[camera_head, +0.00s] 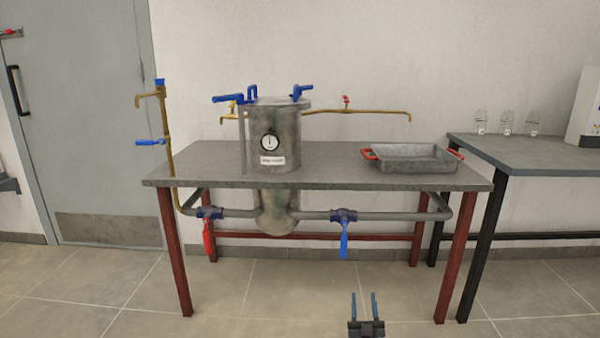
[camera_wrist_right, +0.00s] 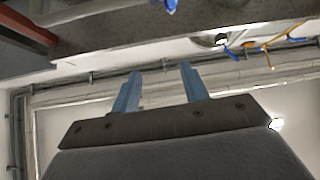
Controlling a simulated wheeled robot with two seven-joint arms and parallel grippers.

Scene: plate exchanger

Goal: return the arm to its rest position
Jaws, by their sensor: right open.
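My right gripper (camera_head: 364,306) is at the bottom of the head view, with two blue fingers pointing up, apart and empty. It is in front of the grey table (camera_head: 340,180) and below its top, touching nothing that I can see. In the right wrist view the same gripper (camera_wrist_right: 158,90) shows its fingers spread with nothing between them. My left gripper is in neither view.
A metal vessel (camera_head: 274,135) with blue handles stands in the table. Pipes with a red-handled valve (camera_head: 208,235) and a blue-handled valve (camera_head: 344,238) run below it. A metal tray (camera_head: 412,170) sits at right. Floor in front is clear.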

